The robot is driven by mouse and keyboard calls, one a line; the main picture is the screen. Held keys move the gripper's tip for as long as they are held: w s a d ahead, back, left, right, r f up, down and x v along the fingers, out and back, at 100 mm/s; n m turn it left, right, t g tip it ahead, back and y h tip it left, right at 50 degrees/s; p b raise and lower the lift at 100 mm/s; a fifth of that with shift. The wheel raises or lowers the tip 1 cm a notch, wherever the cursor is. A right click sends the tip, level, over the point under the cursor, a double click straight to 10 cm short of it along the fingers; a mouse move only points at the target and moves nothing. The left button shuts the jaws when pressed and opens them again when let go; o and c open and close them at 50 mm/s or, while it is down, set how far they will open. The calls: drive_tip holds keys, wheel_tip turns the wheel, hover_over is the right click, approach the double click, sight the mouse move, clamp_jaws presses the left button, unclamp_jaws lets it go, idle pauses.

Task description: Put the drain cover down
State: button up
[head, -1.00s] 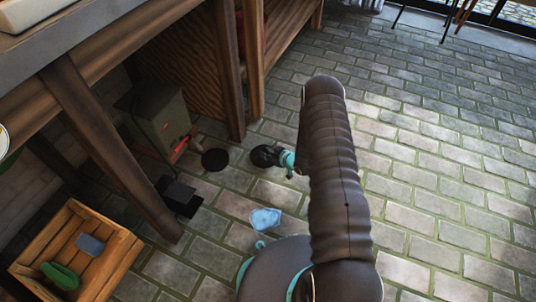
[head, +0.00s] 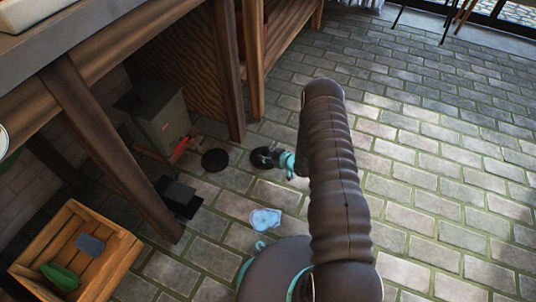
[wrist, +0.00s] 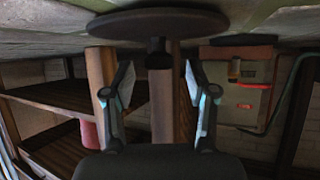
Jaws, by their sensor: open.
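The drain cover (wrist: 160,24) is a dark round disc with a short dark knob (wrist: 157,46). It lies flat at floor level, at the top of the upside-down wrist view. My gripper (wrist: 159,78) is open, with one finger on each side of the line of the knob and visible gaps to both. In the head view the cover (head: 262,162) shows as a dark disc, partly hidden by my gripper (head: 272,156). A second dark round patch (head: 215,160) lies on the floor to its left; I cannot tell whether it is a hole.
A grey box with red parts (head: 165,115) stands under the wooden table (head: 120,165). A wooden crate (head: 118,262) with a green item is at lower left. A pale blue object (head: 265,218) lies on the floor near my base. The brick floor to the right is clear.

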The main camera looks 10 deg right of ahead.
drive_tip(key=p+v, duration=0.1)
drive_tip(key=v, duration=1.1)
drive_tip(key=w+d+r+h, duration=0.2)
drive_tip(key=w+r, duration=0.1)
drive_tip(key=r, duration=0.5)
drive_tip(key=w+d+r+h, duration=0.2)
drive_tip(key=w+r, duration=0.1)
drive_tip(key=r, duration=0.5)
drive_tip(key=s+r+m+g+h, duration=0.1)
drive_tip(key=s+r+h, duration=0.15)
drive_tip(key=r, duration=0.65)
drive_tip(key=s+r+m+g+h, duration=0.1)
drive_tip(key=s+r+m, duration=0.15)
drive_tip(key=r, duration=0.65)
drive_tip(key=s+a+r+m+g, duration=0.15)
drive_tip(key=s+a+r, duration=0.25)
drive_tip(key=s+r, duration=0.95)
drive_tip(key=s+a+r, duration=0.1)
drive_tip(key=s+a, duration=0.2)
drive_tip(key=s, duration=0.6)
drive_tip(key=s+a+r+m+g+y, duration=0.1)
drive_tip(key=s+a, duration=0.2)
drive_tip(key=s, duration=0.6)
drive_tip(key=shift+r, duration=0.3)
